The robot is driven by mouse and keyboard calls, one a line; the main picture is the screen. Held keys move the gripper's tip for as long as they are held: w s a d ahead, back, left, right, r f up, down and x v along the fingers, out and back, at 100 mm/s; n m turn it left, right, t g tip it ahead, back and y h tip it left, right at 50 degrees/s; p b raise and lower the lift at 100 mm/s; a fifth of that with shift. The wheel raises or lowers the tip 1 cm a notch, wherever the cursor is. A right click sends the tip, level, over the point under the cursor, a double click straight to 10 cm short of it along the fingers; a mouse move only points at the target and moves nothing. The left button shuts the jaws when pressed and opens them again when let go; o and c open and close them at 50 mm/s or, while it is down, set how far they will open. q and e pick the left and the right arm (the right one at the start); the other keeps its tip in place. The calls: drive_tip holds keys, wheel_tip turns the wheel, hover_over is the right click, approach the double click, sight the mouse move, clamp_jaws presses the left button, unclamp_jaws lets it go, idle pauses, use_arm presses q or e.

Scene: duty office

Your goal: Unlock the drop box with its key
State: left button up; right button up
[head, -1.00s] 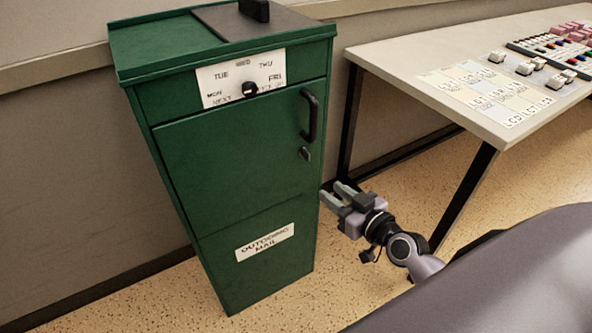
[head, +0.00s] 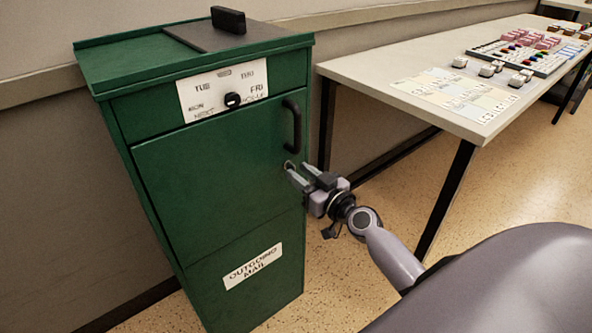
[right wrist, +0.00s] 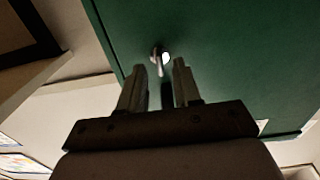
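The green drop box (head: 215,170) stands upright against the wall, its door closed, with a black handle (head: 294,125) at the door's right edge. Below the handle is a small metal lock fitting (head: 288,164). In the right wrist view the fitting, with a silvery piece sticking out that looks like the key (right wrist: 159,62), shows just beyond the fingertips. My right gripper (head: 294,172) is at the lock, fingers pointing at the door. In the right wrist view its fingers (right wrist: 158,88) are apart, with nothing clearly held between them. My left gripper is out of view.
A dial panel (head: 222,95) is above the door and an "Outgoing mail" label (head: 252,266) below. A black block (head: 228,19) stands on the box's top. A table (head: 365,70) with cards, small blocks and a tray is to the right.

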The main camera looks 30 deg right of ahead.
drive_tip(key=shift+w+a, duration=0.1)
drive_tip(key=shift+w, duration=1)
drive_tip(key=shift+c, duration=0.3)
clamp_jaws()
